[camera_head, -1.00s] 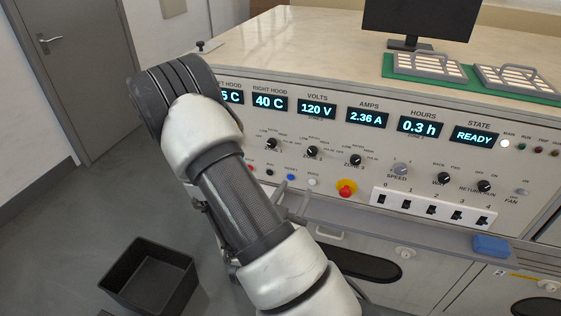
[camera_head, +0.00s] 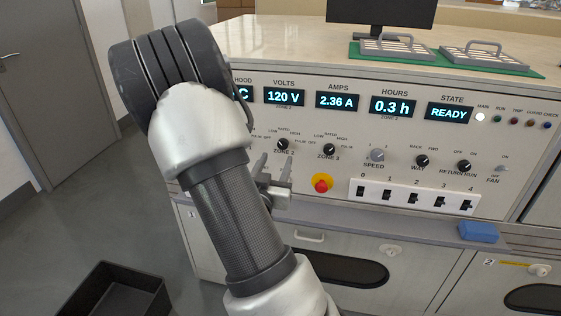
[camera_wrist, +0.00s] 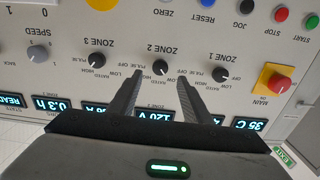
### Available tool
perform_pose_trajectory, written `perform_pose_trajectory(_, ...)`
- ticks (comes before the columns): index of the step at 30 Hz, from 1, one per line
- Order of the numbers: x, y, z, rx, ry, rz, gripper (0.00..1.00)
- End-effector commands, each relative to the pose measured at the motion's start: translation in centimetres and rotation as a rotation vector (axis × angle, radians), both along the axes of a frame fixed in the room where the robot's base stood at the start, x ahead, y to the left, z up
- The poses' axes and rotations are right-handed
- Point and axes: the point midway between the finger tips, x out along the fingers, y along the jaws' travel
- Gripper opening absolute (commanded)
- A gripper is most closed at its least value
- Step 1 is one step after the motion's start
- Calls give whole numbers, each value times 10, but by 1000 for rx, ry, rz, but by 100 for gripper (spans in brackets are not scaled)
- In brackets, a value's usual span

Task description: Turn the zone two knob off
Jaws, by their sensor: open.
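My gripper also shows low in front of the panel in the head view (camera_head: 274,168).
The zone 3 knob (camera_wrist: 107,61) and zone 1 knob (camera_wrist: 219,73) flank it closely. A red emergency button (camera_head: 322,184) and a white switch strip (camera_head: 414,196) sit lower. A blue block (camera_head: 478,231) lies on the ledge. A black bin (camera_head: 113,290) stands on the floor.

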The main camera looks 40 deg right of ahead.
Motion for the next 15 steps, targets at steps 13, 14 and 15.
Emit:
perform_pose_trajectory(13,41,-48,2,0,0,0,45)
perform_pose_trajectory(14,42,-49,2,0,0,0,45)
perform_pose_trajectory(15,43,-50,3,-1,-1,1,45)
